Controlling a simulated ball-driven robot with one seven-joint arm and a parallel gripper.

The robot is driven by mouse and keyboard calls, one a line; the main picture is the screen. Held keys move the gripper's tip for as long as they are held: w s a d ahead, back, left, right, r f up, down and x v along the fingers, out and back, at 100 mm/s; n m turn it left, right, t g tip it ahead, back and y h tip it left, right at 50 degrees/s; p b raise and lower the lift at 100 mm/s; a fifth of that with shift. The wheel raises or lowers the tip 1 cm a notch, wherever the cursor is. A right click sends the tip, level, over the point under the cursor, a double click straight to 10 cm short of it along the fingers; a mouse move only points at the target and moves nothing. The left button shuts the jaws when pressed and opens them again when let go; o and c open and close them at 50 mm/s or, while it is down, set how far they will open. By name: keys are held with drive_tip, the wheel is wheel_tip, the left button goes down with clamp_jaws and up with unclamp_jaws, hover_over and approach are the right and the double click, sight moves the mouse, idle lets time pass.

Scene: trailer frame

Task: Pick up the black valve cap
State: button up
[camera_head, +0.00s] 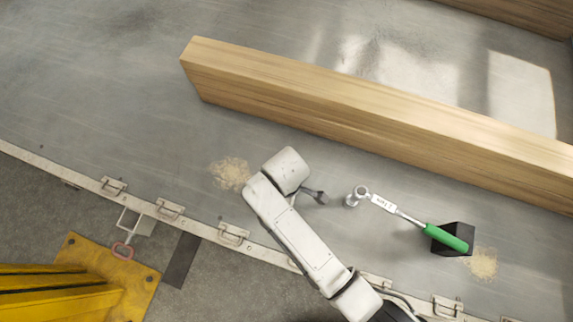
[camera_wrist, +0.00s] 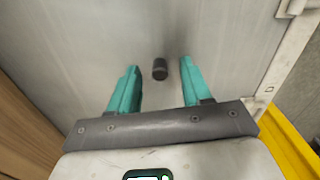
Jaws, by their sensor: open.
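The black valve cap (camera_wrist: 160,69) is a small dark cylinder on the grey metal surface in the wrist view. My gripper (camera_wrist: 159,66) has two teal fingers, spread open with nothing held. The cap appears in the gap between the fingertips, with clear space on both sides. It seems to lie beyond the tips on the surface; the exact distance is hard to tell. I cannot make out the cap in the head view, where my white arm covers part of the surface.
A long wooden beam (camera_head: 330,105) lies beyond my arm. A green-handled tool (camera_head: 447,237) rests over a black block (camera_head: 452,232) to the right. Sawdust piles (camera_head: 230,173) lie on the metal surface (camera_head: 110,120). A yellow metal part (camera_head: 105,275) stands at lower left.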

drive_tip(key=shift+c, duration=0.3)
clamp_jaws()
